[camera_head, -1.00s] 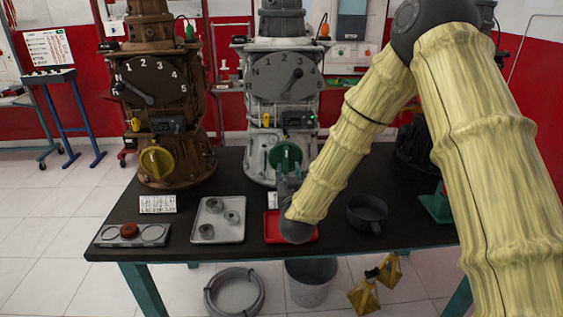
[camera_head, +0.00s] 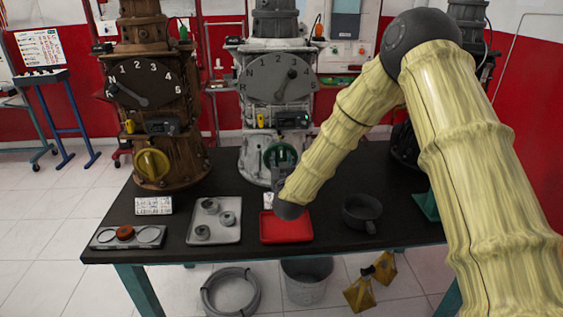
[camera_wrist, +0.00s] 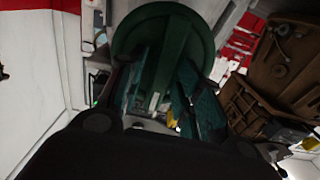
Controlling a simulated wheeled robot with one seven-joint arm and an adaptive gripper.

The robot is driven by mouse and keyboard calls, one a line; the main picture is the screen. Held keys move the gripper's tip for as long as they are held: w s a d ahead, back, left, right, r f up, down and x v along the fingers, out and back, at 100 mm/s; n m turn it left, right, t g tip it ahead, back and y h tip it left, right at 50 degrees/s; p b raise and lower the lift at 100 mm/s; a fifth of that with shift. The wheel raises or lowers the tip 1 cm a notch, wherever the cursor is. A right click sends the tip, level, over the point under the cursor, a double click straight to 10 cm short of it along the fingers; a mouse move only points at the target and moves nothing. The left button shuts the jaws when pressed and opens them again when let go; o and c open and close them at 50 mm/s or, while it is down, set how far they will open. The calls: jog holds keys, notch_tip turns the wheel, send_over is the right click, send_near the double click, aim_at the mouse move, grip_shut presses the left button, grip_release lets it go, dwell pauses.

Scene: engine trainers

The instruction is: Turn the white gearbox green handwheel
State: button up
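The white gearbox (camera_head: 259,150) stands at the back of the dark table.
A brown gearbox (camera_head: 150,120) with a yellow handwheel (camera_head: 152,164) stands to the left. A red tray (camera_head: 286,229), a grey tray (camera_head: 229,234) with rings and a dark pan (camera_head: 361,209) lie in front. A bucket (camera_head: 307,285) is below.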

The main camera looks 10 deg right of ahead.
grip_shut()
jog(key=shift+f+m+b, duration=0.1)
jog(key=shift+m+b, duration=0.2)
jog(key=m+b, duration=0.4)
jog(key=m, duration=0.2)
jog(key=f+m+b, duration=0.1)
jog(key=m+b, duration=0.4)
jog(key=m, duration=0.2)
jog(key=d+m+b, duration=0.1)
jog(key=m+b, duration=0.4)
jog(key=m, duration=0.1)
jog(key=shift+f+m, duration=0.15)
jog(key=shift+m, duration=0.45)
